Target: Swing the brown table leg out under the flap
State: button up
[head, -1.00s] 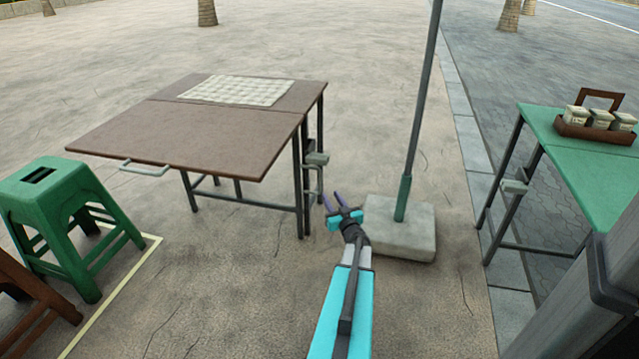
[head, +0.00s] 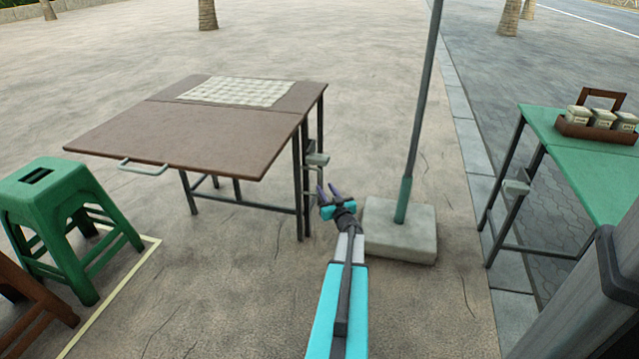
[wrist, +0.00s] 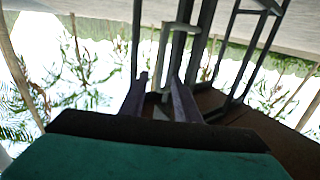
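The brown table (head: 200,128) stands at left centre with its flap (head: 170,145) level, a pale handle on the flap's front edge. Two dark legs stand close together at the table's near right corner; the swing leg (head: 306,185) appears to be the right one. A pale bar handle (head: 318,170) is on the leg's right side, below a grey block. My gripper (head: 328,188) is open just right of the leg, low beside the handle. In the wrist view, my spread fingers (wrist: 161,88) point at the pale handle (wrist: 164,60); the bar lines up between them, contact unclear.
A pole in a concrete base (head: 400,230) stands close to the right of my gripper. A green stool (head: 65,200) is at left, near a pale floor line. A green table (head: 590,155) with a condiment rack is at right. Floor in front is clear.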

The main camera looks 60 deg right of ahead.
aim_at(320, 181)
jog(key=shift+b+x, duration=1.1)
jog(key=shift+x, duration=2.7)
grip_shut()
